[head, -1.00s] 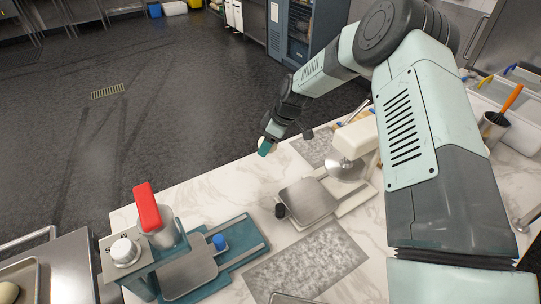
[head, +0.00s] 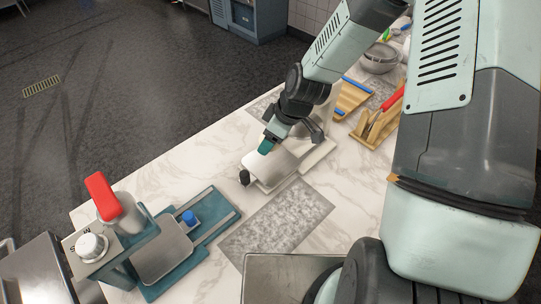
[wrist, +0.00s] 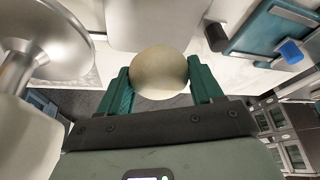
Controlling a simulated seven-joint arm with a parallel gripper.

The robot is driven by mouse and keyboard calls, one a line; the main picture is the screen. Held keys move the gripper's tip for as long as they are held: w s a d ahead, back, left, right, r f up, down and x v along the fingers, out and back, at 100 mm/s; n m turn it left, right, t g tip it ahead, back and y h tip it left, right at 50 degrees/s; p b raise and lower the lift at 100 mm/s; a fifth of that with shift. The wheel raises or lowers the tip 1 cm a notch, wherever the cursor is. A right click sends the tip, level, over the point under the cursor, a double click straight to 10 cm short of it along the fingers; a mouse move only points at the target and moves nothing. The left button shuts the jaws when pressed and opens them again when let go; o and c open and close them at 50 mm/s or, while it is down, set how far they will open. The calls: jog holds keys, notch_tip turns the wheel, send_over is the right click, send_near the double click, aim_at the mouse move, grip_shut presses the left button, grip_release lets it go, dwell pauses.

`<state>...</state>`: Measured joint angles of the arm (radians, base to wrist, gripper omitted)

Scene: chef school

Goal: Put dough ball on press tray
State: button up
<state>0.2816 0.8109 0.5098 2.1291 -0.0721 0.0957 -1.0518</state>
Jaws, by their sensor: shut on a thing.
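The dough ball (wrist: 160,72) is pale, round and held between the two teal fingers of my gripper (wrist: 160,88) in the wrist view. In the head view my gripper (head: 267,145) appears over the far side of a flat metal tray (head: 270,169) with a black knob (head: 244,178); the ball is hidden there. This tray also shows beyond the ball in the wrist view (wrist: 155,22). It lies in front of a white machine with a round steel disc (wrist: 48,42), at the left of the wrist view. I cannot tell the ball's height above the tray.
A teal-based machine (head: 215,224) with a red lever (head: 103,196), a metal plate (head: 160,249) and a blue knob (head: 188,217) stands at left. A grey speckled mat (head: 277,222) lies between. Wooden holders (head: 376,128) and bowls (head: 380,57) stand at the far right.

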aim_at(271, 154)
jog(key=shift+f, duration=3.35)
jog(key=o, duration=1.1)
jog(key=shift+f, duration=0.1)
jog(key=v, duration=1.2)
jog(key=shift+w, duration=0.1)
